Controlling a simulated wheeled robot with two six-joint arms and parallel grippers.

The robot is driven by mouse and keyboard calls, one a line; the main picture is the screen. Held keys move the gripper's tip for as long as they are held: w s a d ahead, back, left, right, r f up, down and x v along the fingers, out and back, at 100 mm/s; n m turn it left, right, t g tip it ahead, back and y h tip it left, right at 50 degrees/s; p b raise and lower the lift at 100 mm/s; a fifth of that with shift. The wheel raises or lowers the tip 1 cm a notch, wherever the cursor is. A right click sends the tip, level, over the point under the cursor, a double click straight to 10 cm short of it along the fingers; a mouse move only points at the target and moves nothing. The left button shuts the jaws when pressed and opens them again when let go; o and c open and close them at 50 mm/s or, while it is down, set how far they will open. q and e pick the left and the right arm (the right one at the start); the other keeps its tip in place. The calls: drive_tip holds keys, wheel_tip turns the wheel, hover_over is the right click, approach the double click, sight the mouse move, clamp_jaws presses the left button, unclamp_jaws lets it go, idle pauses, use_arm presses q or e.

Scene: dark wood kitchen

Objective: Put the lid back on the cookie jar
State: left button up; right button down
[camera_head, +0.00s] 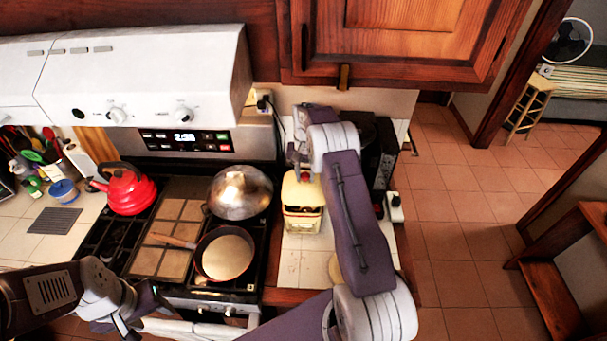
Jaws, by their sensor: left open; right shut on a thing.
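The cookie jar (302,222) stands on the white tiled counter to the right of the stove, with dark contents showing through its side. A pale yellow piece (302,191), which looks like the lid, is at the top of the jar, just under my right gripper (299,165). My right gripper points down above the jar and is shut on this piece, its fingertips partly hidden by my arm. I cannot tell whether the lid sits fully on the rim. My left gripper (137,318) is open and empty, low in front of the stove.
On the stove are a red kettle (128,192), a domed metal lid or pan (240,191) and a frying pan (224,256) with its handle to the left. A black appliance (381,155) stands behind my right arm. A pale round edge (335,272) shows beside that arm.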

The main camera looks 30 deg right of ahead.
drive_tip(key=w+f, duration=0.1)
drive_tip(key=f+b, duration=0.1)
drive_tip(key=f, duration=0.1)
drive_tip(key=w+f+b, duration=0.1)
drive_tip(key=shift+w+f, duration=0.3)
drive_tip(key=shift+f, duration=0.1)
drive_tip(key=shift+f+b, duration=0.4)
drive_tip(key=shift+s+f, duration=0.15)
drive_tip(key=shift+s, duration=0.55)
drive_tip(key=shift+w+f, duration=0.2)
drive_tip(key=shift+w, duration=0.25)
drive_tip(key=shift+s+r, duration=0.3)
drive_tip(key=shift+s, duration=0.15)
use_arm(q)
drive_tip(key=f, duration=0.1)
drive_tip(key=w+f, duration=0.2)
drive_tip(key=f, duration=0.1)
use_arm(e)
drive_tip(key=shift+f, duration=0.1)
drive_tip(key=shift+w, duration=0.1)
use_arm(q)
drive_tip(key=shift+s, duration=0.1)
